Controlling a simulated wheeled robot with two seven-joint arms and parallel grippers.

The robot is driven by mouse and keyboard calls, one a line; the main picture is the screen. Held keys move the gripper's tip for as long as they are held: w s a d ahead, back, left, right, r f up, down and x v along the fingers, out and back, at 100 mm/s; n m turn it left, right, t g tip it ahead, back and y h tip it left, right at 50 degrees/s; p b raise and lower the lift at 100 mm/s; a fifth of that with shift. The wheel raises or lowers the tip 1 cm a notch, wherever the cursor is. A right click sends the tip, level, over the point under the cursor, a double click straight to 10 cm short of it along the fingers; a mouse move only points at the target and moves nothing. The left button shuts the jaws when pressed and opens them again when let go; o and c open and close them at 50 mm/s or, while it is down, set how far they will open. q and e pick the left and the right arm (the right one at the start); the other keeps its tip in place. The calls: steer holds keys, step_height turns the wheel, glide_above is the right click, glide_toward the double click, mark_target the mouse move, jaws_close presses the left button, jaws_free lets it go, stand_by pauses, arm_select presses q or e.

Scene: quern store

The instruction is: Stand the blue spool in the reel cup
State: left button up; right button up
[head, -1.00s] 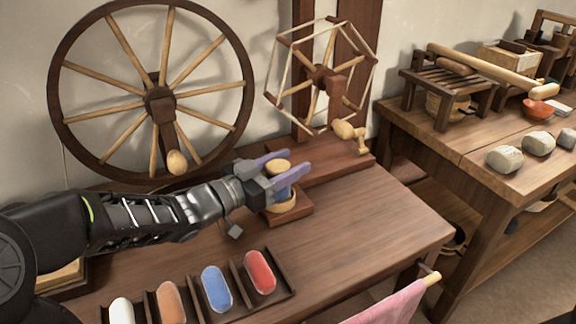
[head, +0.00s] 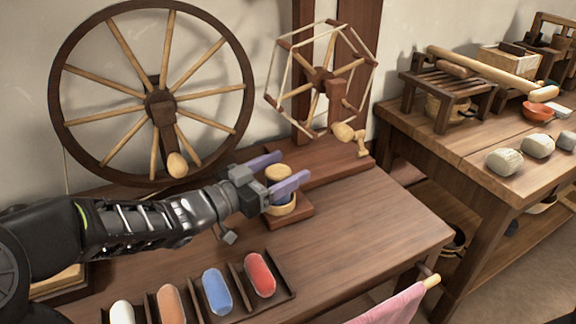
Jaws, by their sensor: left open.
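The blue spool (head: 279,174) has a pale wooden top flange and a blue middle, part of it hidden by a finger. It stands upright in the reel cup (head: 284,210), a round tan cup on a square brown base. My left gripper (head: 277,172) is open, with one purple finger behind the spool and one in front of it. Whether either finger touches the spool I cannot tell. My right gripper is not in view.
A tray (head: 238,285) with white, orange, blue and red rolls lies at the table's front. A spoked wheel (head: 158,105) and a hexagonal reel (head: 322,75) stand behind. The table's right part is clear. A second table (head: 480,140) holds stones.

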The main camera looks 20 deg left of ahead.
arm_select(q)
steer(key=p+v, duration=0.2)
steer(key=v, duration=0.7)
steer(key=shift+s+a, duration=0.2)
steer(key=shift+s, duration=0.15)
steer(key=shift+s+a, duration=0.25)
steer(key=shift+s, duration=0.25)
